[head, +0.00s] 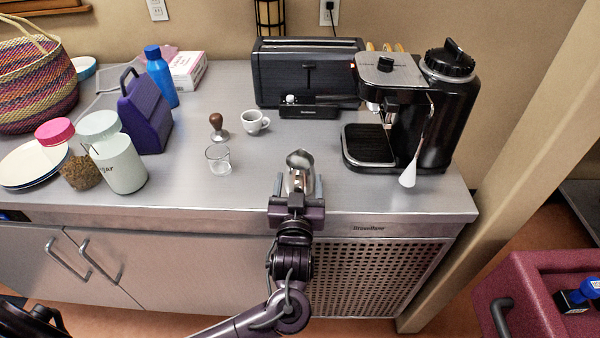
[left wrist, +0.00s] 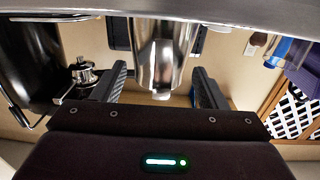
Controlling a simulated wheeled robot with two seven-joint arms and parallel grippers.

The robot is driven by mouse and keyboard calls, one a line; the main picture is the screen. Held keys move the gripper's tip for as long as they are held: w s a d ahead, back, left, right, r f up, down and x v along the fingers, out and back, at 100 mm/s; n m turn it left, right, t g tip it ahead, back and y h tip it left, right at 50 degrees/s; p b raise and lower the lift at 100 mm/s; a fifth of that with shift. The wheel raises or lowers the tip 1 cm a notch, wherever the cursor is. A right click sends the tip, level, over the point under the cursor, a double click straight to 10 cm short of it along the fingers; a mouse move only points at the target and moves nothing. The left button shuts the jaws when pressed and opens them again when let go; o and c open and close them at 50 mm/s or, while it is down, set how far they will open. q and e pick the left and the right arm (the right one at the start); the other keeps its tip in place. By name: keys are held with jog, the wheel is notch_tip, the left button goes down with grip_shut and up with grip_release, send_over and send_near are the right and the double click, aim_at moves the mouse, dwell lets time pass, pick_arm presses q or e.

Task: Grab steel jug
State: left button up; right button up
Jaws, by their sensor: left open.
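The steel jug (head: 299,164) stands upright near the front edge of the counter in the head view. My left gripper (head: 295,186) is at the jug from the front, with its fingers open, one on each side of the lower part of the jug. In the left wrist view the jug (left wrist: 163,55) is between and beyond the two dark fingers of the left gripper (left wrist: 160,86), with a gap visible on both sides. The gripper hides the jug's lower front in the head view. My right gripper does not show.
An espresso machine (head: 390,125) stands right of the jug and a black toaster (head: 305,70) behind it. A white cup (head: 255,122), a tamper (head: 217,127) and a small glass (head: 218,160) stand to the left. Bare counter surrounds the jug.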

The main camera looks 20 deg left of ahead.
pick_arm(q)
grip_shut()
dwell(0.5)
jog(key=shift+r, duration=0.2)
